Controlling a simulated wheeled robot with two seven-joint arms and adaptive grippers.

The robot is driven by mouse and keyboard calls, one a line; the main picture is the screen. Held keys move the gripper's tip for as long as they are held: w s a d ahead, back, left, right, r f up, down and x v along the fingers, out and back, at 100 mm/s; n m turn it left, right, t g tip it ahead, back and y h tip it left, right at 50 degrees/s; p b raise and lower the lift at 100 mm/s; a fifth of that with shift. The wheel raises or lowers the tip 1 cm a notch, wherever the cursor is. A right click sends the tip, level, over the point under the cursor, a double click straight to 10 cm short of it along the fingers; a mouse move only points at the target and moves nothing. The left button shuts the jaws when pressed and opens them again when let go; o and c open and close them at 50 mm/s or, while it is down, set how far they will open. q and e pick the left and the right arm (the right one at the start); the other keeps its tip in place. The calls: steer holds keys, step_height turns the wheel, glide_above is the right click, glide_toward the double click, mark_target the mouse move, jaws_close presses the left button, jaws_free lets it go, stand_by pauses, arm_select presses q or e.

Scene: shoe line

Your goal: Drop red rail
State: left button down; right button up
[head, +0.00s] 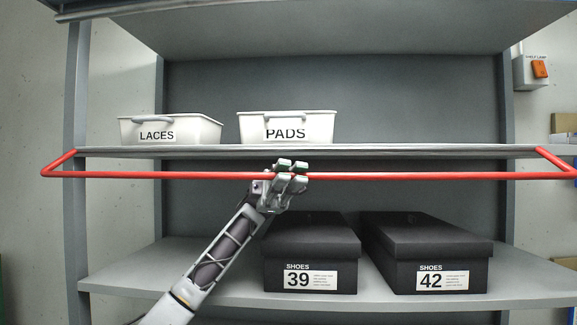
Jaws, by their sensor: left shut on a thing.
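The red rail (430,176) is a long bar across the front of the shelf unit, joined at both ends by slanted arms. It lies level, just below the front edge of the middle shelf (400,151). My left gripper (286,177) is shut on the rail near its middle, with fingers above and below the bar. My right gripper is not in view.
A LACES bin (190,131) and a PADS bin (310,127) stand on the middle shelf. Two dark shoe boxes, 39 (310,245) and 42 (415,245), stand on the lower shelf. A switch box with an orange switch (540,69) is at the upper right.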

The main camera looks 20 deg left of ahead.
arm_select(q)
steer(key=shift+w+a+f+m+t+y+p, duration=0.15)
steer(key=shift+w+f+m+t+y+p, duration=0.35)
steer(key=shift+f+t+y, duration=0.15)
steer(key=shift+r, duration=0.1)
